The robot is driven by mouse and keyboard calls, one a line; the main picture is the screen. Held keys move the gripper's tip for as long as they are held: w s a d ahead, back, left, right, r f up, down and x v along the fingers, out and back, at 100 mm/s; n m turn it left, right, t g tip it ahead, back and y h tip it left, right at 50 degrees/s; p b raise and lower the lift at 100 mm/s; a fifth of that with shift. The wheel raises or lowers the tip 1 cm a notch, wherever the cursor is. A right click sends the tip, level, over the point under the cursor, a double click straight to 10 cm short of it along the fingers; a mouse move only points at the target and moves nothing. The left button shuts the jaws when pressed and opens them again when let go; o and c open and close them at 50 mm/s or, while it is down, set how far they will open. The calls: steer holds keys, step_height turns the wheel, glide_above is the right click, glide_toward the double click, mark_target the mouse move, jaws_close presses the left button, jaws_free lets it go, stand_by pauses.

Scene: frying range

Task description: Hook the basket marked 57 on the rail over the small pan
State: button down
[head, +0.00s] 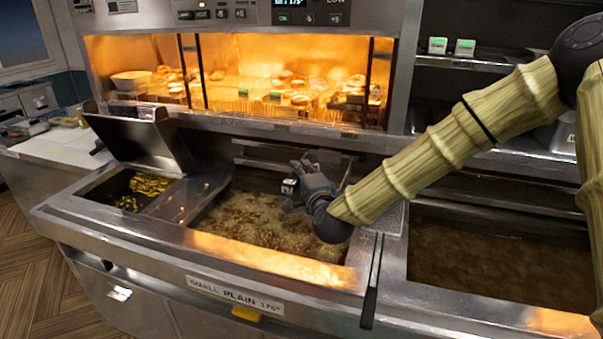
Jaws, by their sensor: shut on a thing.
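The small pan (208,247) is in the middle of the head view, with bubbling brown oil and a front label reading "SMALL PLAIN 175°". A metal rail (262,163) runs along its back wall, partly hidden by my gripper. My gripper (291,192) is over the pan, shut on a small dark piece with a white tag (289,186). The tag is too small to read, and I cannot tell whether this piece belongs to the basket marked 57. No basket body shows clearly below the jaws.
A raised metal lid (140,138) stands over a left well with golden bits. A larger pan (490,265) of dark oil lies right. A long dark handle (371,285) juts over the front edge, near a mesh patch (395,219). A lit food cabinet (240,80) stands behind.

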steer(key=shift+f, duration=0.2)
steer(key=c, duration=1.2)
jaws_free()
